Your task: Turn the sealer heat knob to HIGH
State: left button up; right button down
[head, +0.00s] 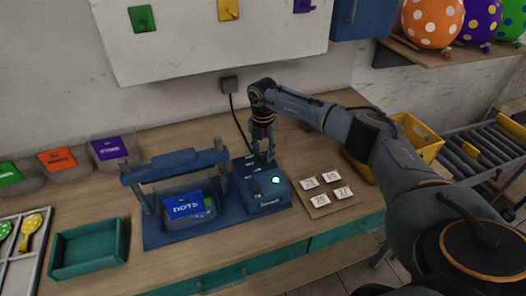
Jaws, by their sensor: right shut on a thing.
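The blue heat sealer (208,162) stands on the wooden workbench, with a raised bar over its left part and a control box (263,204) on its right. A green light (276,181) glows on top of the box. My right gripper (264,158) points down at the back of the box top and is shut on the heat knob, which its fingers hide. The knob's setting cannot be read. A blue "DOTS" packet (184,206) lies in a holder under the sealer's bar. My left gripper is not in view.
A board with several numbered cards (319,207) lies right of the sealer. A green tray (90,249) is at the left, near bins with coloured packets (57,159). A yellow crate (418,140) stands behind my right arm. A black cable rises behind the sealer.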

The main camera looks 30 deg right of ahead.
aim_at(263, 155)
jog(key=shift+m, duration=0.6)
jog(key=c, duration=1)
grip_release()
notch_tip(263, 155, up, 12)
jog(key=shift+r, duration=0.1)
